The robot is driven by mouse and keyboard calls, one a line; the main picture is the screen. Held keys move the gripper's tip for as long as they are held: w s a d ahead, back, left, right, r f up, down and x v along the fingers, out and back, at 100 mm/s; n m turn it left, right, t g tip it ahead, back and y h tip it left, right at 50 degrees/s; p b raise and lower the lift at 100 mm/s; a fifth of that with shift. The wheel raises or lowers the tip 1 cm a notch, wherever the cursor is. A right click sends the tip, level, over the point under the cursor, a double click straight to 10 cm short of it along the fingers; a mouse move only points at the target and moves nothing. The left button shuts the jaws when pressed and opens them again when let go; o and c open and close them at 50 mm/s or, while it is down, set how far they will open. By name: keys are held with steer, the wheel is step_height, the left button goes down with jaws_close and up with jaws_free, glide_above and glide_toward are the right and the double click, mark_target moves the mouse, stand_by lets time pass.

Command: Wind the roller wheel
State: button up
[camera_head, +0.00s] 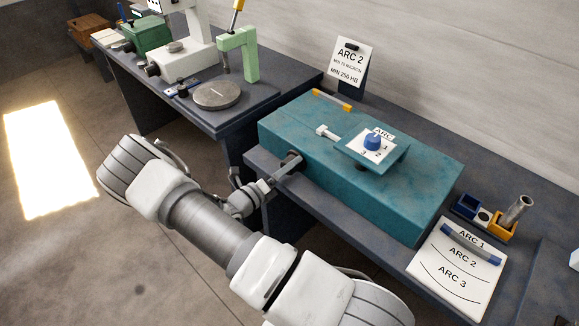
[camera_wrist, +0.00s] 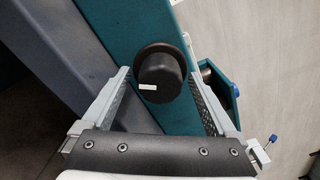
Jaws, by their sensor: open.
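The teal bender body (camera_head: 290,125) sits on a dark bench. A black round wheel (camera_head: 291,161) sticks out of its near left side, partly hidden by my gripper (camera_head: 277,178). In the wrist view the black wheel (camera_wrist: 160,72) has a small white mark low on its face. My gripper (camera_wrist: 158,82) is open, one finger on each side of the wheel. Clear gaps show between the wheel and both fingers in that view. How deep the fingertips reach along the wheel is hard to tell.
A blue dial (camera_head: 373,140) sits on an ARC 1–3 plate atop the body. An ARC 2 card (camera_head: 349,62) stands behind. An arc chart (camera_head: 457,268) with a bar and a blue-yellow holder (camera_head: 485,215) lie right. Another bench (camera_head: 190,100) with tools stands left.

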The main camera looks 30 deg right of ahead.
steer(key=b+v, duration=0.1)
steer(key=v, duration=1.5)
steer(key=shift+a, duration=0.35)
steer(key=w+d+m+b, duration=0.1)
steer(key=w+d+m, duration=0.1)
steer(key=d+m, duration=0.3)
steer(key=w+d+m+b, duration=0.1)
steer(key=w+d+m, duration=0.1)
steer(key=d+m, duration=0.4)
steer(key=w+d+m+b, duration=0.1)
steer(key=d+m, duration=0.4)
steer(key=m, duration=0.5)
steer(key=shift+w+d+r+g+b, duration=0.15)
steer(key=shift+w+d+g+b, duration=0.2)
steer(key=shift+w, duration=0.15)
